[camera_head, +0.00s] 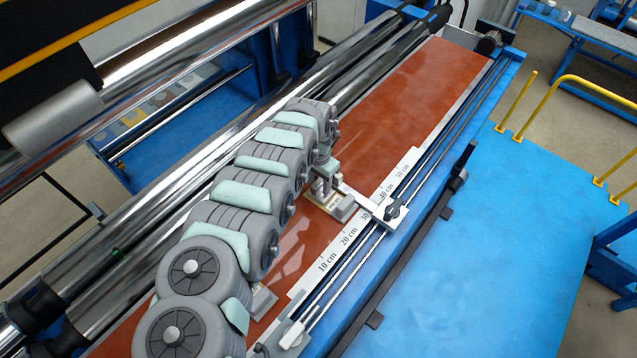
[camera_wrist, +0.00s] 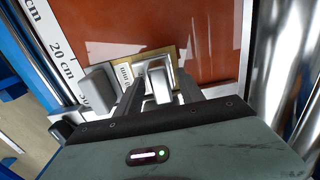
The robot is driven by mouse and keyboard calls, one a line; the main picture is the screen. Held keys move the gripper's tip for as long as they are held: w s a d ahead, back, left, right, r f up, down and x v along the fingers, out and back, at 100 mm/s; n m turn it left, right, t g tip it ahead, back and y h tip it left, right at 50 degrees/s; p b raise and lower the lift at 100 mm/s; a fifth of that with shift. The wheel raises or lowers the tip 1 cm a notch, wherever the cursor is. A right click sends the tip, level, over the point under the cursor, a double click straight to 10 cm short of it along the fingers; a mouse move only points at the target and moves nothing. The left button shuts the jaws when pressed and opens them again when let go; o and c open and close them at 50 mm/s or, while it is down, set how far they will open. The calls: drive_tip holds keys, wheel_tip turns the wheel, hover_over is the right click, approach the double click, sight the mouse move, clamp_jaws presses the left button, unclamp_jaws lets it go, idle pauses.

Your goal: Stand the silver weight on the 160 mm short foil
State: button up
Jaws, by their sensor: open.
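My gripper (camera_head: 325,184) is low over the red table, and its two fingers are apart in the wrist view (camera_wrist: 160,79). The silver weight (camera_wrist: 157,73), a shiny block with a pale top, is between the fingers with a visible gap beside it. It appears upright on or just above a tan-edged foil strip (camera_wrist: 172,54), whose label ends in "mm"; the number is not readable. I cannot tell whether its underside touches. A grey block (camera_wrist: 97,90) sits left of the weight, and it also seems to show in the head view (camera_head: 344,208).
A white ruler (camera_head: 345,237) runs along the blue machine edge, with a sliding stop (camera_head: 392,210) on rods close to the gripper. Chrome rollers (camera_head: 200,130) lie along the left. The red table (camera_head: 420,90) is clear towards the far end.

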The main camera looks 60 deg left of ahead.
sight(319, 183)
wheel_tip(319, 183, up, 12)
drive_tip(key=b, duration=0.1)
idle(0.5)
drive_tip(key=shift+f, duration=0.1)
